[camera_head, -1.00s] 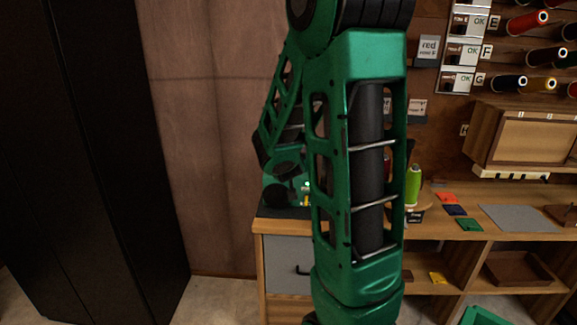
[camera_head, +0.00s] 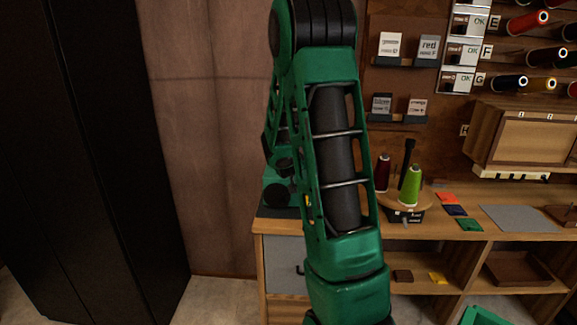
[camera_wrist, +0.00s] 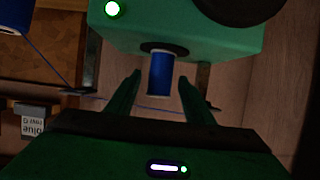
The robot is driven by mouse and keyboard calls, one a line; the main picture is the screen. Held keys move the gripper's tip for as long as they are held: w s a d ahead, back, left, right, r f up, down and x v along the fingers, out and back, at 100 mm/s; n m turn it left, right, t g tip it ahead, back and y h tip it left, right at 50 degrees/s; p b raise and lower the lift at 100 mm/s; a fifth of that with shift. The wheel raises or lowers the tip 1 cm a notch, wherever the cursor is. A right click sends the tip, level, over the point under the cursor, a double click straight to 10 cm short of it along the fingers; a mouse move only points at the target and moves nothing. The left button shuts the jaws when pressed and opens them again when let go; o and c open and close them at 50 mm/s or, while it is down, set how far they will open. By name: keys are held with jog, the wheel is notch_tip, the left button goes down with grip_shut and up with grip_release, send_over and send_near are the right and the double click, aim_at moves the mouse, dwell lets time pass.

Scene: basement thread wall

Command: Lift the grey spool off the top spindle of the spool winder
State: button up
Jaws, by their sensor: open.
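In the wrist view my gripper (camera_wrist: 160,82) is open. Its two fingers stand on either side of a spool (camera_wrist: 160,76) that looks blue with a pale end rim; I see no plainly grey spool. The spool sits at a dark round seat on the green body of the spool winder (camera_wrist: 215,38), and gaps show between it and the fingers. In the head view the winder (camera_head: 274,192) is partly hidden behind my arm, and my gripper is out of sight.
Blue thread (camera_wrist: 48,62) runs from another blue spool (camera_wrist: 14,14) towards the gripper. A "blue" label (camera_wrist: 33,126) is nearby. Right of my arm, dark red (camera_head: 383,173) and green (camera_head: 410,186) spools stand on a round wooden stand. A wooden box (camera_head: 525,138) is farther right.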

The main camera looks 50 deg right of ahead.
jog(key=shift+w+d+f, duration=0.15)
jog(key=shift+w+d, duration=0.1)
jog(key=shift+d, duration=0.05)
jog(key=c, duration=1.1)
notch_tip(320, 180, up, 10)
jog(key=shift+r, duration=0.1)
